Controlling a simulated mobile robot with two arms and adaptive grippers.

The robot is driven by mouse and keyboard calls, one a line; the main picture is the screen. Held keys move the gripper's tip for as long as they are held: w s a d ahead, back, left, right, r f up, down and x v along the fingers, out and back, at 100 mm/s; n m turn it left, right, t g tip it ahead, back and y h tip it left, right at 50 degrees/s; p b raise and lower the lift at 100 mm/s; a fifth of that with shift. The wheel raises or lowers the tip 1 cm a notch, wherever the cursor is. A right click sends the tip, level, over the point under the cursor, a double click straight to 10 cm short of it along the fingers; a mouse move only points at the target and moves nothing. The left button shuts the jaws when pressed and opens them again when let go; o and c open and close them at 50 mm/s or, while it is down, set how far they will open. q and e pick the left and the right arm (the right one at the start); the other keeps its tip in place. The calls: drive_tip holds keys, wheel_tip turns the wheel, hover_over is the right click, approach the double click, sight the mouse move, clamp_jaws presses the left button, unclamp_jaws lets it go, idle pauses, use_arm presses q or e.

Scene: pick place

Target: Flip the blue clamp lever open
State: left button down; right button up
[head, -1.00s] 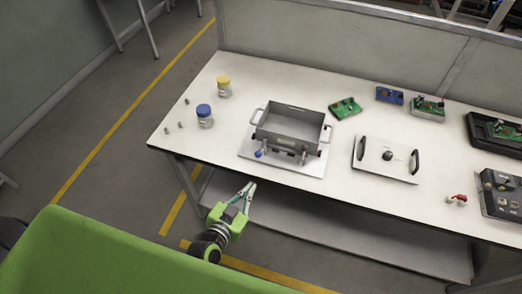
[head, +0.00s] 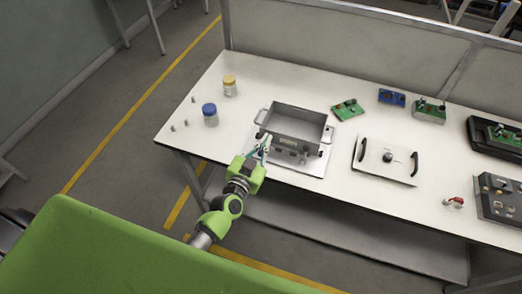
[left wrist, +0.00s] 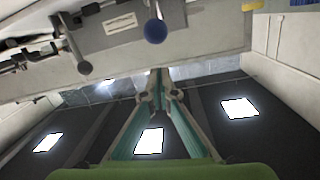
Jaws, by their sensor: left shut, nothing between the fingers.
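The blue ball-ended clamp lever shows in the left wrist view (left wrist: 155,31), on the front of the grey metal box (left wrist: 110,28), just above my fingertips in the picture. In the head view the grey box (head: 297,122) sits on a white base plate, and my gripper hides the blue lever. My left gripper (head: 264,142) is at the box's front left corner. In the left wrist view its fingers (left wrist: 156,80) meet at the tips, shut and empty. I cannot tell whether they touch the lever. My right gripper is not in view.
A white lid panel (head: 387,158) with black handles lies right of the box. Blue-lidded (head: 210,114) and yellow-lidded (head: 230,86) jars stand to the left. Green circuit boards (head: 347,109) lie behind. The table's front edge runs below the box.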

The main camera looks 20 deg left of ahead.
sight(261, 153)
use_arm(q)
drive_tip(key=f, duration=0.1)
drive_tip(key=s, duration=0.1)
drive_tip(key=f, duration=0.1)
drive_tip(key=shift+s+a+f, duration=0.15)
drive_tip(key=shift+a+f, duration=0.2)
drive_tip(key=shift+s+a+f, duration=0.1)
drive_tip(key=shift+s+f, duration=0.2)
drive_tip(key=shift+f+b, duration=0.2)
drive_tip(key=shift+b, duration=0.25)
drive_tip(key=s+f+t+b, duration=0.1)
drive_tip(key=b, duration=0.5)
drive_tip(key=f+t+b, duration=0.2)
drive_tip(key=b, duration=0.4)
drive_tip(key=shift+s+t+b, duration=0.3)
drive_tip(key=shift+s+b, duration=0.05)
drive_tip(key=shift+b, duration=0.05)
drive_tip(key=shift+s+f+b, duration=0.2)
drive_tip(key=shift+b, duration=0.3)
drive_tip(key=shift+s+f, duration=0.1)
